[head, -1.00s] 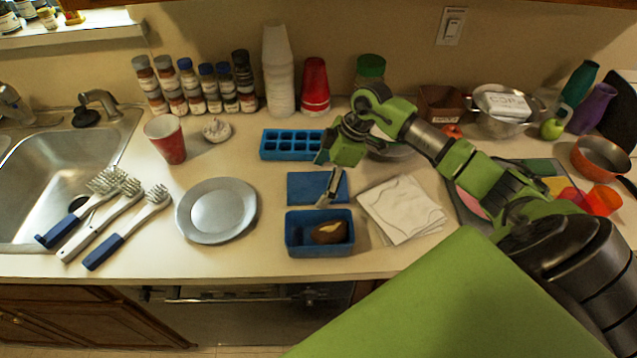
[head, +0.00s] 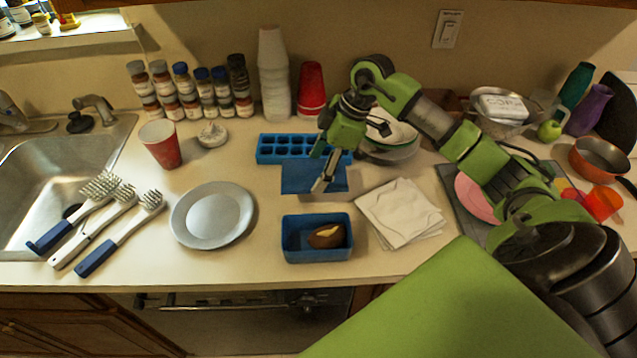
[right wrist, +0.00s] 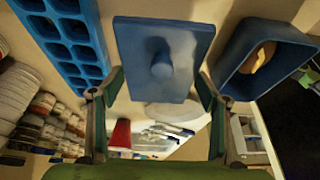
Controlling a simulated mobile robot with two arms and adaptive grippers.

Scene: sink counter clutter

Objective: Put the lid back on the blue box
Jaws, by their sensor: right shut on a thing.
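The blue lid (head: 299,178) is a flat rectangle with a round knob, which shows in the right wrist view (right wrist: 162,62). My right gripper (head: 322,180) is shut on the lid, with its fingers at opposite edges in the right wrist view. The lid appears raised off the counter, its far edge overlapping the ice tray in the head view. The open blue box (head: 318,256) stands on the counter, nearer the front edge than the lid. A brown rounded item with a pale patch (head: 327,237) lies in the box. My left gripper is not in view.
A blue ice tray (head: 268,150) lies behind the lid. A grey plate (head: 212,215) is left of the box, and folded white napkins (head: 400,212) are at its right. Bowls (head: 390,135) stand behind my right gripper. A narrow strip of counter in front of the box is clear.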

